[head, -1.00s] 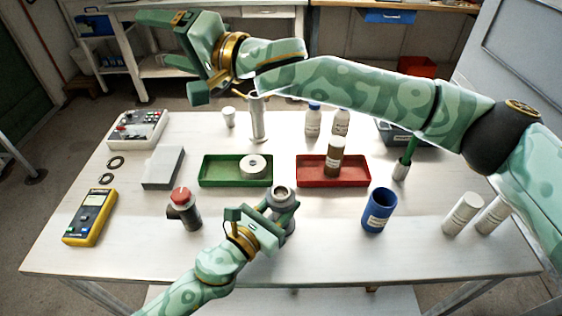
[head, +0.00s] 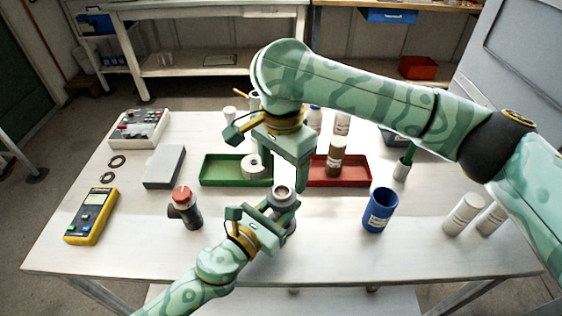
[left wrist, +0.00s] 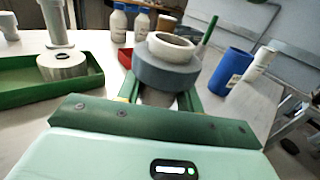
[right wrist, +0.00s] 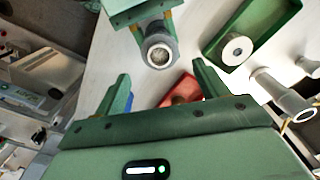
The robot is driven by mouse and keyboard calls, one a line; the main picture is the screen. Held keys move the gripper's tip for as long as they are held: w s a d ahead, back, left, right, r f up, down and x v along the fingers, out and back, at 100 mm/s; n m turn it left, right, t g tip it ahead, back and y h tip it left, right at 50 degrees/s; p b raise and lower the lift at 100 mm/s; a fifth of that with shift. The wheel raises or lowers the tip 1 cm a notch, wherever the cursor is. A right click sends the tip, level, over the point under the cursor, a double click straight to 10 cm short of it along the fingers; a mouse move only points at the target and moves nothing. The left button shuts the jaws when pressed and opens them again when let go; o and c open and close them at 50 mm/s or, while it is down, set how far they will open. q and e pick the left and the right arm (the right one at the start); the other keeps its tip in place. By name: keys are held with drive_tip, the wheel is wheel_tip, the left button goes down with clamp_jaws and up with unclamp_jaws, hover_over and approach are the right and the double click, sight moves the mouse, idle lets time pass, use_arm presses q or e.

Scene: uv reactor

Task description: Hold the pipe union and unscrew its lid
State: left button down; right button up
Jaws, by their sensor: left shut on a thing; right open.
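The grey pipe union (head: 284,194) stands upright at the front middle of the table, with a round ring opening on top. It also shows in the left wrist view, where its wide dark grey collar (left wrist: 166,72) has a paler ring above it. My left gripper (head: 277,209) is shut on the union's body, below the collar. My right gripper (right wrist: 162,74) is open and empty, pointing down above the union. In the right wrist view the union's top (right wrist: 158,52) lies beyond the fingertips, apart from them.
Behind the union are a green tray (head: 215,170) holding a pale disc (head: 250,166) and a red tray (head: 350,181) with a brown bottle (head: 336,157). A blue cup (head: 380,210) stands to the right; a red-topped dark fitting (head: 185,208) stands to the left.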

sight(282, 191)
wheel_tip(282, 191, down, 7)
idle(0.3)
